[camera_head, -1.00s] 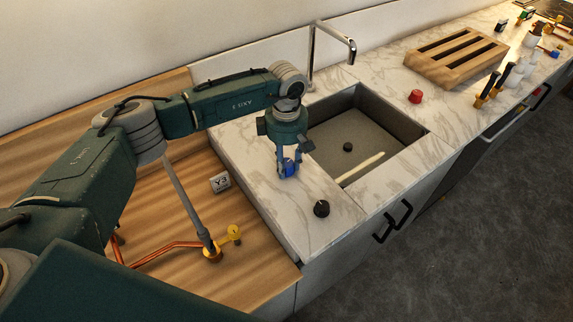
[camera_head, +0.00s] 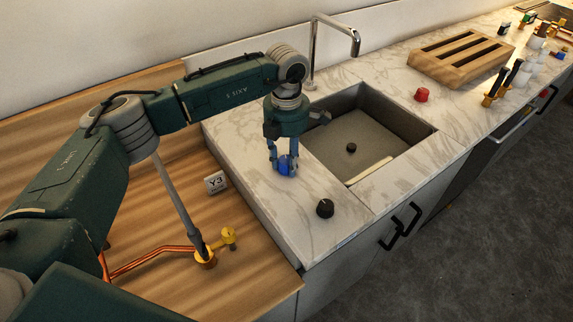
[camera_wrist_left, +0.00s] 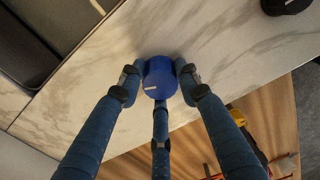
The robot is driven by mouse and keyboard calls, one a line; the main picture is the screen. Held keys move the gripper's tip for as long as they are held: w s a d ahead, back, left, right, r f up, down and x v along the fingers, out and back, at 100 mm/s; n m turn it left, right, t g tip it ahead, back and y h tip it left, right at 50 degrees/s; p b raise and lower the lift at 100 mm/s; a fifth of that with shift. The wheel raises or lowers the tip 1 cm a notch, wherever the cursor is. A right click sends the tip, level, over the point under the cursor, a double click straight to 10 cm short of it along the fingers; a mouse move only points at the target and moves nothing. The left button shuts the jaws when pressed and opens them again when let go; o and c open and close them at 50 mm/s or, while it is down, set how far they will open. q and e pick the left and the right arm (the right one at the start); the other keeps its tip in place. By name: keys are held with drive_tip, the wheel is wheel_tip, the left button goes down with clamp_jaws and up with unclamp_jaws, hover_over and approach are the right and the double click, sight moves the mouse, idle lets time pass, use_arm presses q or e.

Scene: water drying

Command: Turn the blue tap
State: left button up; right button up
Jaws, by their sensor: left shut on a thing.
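The blue tap (camera_head: 287,167) is a round knob on the marble counter, left of the sink. In the left wrist view the blue tap (camera_wrist_left: 160,78) has a short white mark on its top, toward the left. My left gripper (camera_head: 283,162) points down over it with its fingers around the knob. In the left wrist view the fingers of the left gripper (camera_wrist_left: 160,84) close on the knob from several sides. My right gripper is not in view.
A black knob (camera_head: 325,208) stands near the front edge, and a red knob (camera_head: 421,95) stands right of the sink (camera_head: 375,140). A chrome faucet (camera_head: 332,40) rises behind the sink. A wooden rack (camera_head: 460,58) lies further right. Copper pipe with a yellow valve (camera_head: 228,236) sits lower left.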

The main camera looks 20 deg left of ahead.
sight(286, 160)
use_arm(q)
drive_tip(key=n+b, duration=0.2)
drive_tip(key=n, duration=0.3)
drive_tip(key=shift+w+r, duration=0.1)
drive_tip(key=shift+w, duration=0.05)
drive_tip(key=shift+n, duration=0.4)
drive_tip(key=o, duration=1.2)
drive_tip(key=shift+c, duration=0.2)
wheel_tip(286, 160, up, 12)
